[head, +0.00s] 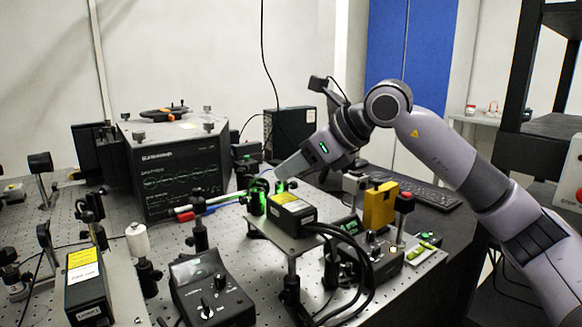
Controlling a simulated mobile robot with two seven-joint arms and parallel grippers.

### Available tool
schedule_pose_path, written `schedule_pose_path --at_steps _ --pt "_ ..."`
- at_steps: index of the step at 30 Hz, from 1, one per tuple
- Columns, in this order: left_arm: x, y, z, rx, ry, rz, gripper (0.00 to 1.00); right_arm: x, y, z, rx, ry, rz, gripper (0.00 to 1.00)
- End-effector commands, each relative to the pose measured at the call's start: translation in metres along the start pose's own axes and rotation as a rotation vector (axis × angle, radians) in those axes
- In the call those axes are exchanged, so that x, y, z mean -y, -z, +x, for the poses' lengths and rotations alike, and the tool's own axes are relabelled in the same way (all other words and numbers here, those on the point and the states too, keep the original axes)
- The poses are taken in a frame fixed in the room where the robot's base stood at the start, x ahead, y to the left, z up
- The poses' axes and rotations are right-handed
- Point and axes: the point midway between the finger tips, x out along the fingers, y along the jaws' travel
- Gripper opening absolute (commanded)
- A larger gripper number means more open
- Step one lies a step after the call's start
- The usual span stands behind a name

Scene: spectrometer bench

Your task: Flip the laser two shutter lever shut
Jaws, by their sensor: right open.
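A black laser box (293,212) with a yellow and white label sits on a raised plate in the middle of the bench. Small black parts lit green (257,197) stand at its far end; I cannot make out the shutter lever or its position among them. My right gripper (282,180) comes in from the right, with its fingertips just above the far end of this box, by the green-lit parts. It is open, and I see nothing held. Whether it touches anything is unclear. A second labelled box (87,284) stands at the front left. My left gripper is out of view.
A spectrometer housing (178,170) stands behind on the left, and a knobbed control box (210,291) in front. Thick black cables (352,262) loop from the middle laser. Optic posts crowd the left.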

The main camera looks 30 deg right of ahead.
Motion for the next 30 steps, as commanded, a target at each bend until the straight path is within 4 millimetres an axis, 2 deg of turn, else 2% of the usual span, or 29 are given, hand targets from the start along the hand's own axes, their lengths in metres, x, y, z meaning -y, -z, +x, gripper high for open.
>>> schedule_pose_path --at_steps 6,12,30 --pt "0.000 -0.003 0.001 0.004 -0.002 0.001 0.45 0.001 0.000 -0.038 0.002 0.004 0.000 0.42" --pt "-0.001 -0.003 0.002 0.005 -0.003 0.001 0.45 0.000 0.000 -0.057 0.000 0.001 0.000 0.42" --pt "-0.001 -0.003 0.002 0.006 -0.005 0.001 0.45 0.000 0.000 -0.059 -0.001 0.001 0.000 0.42"
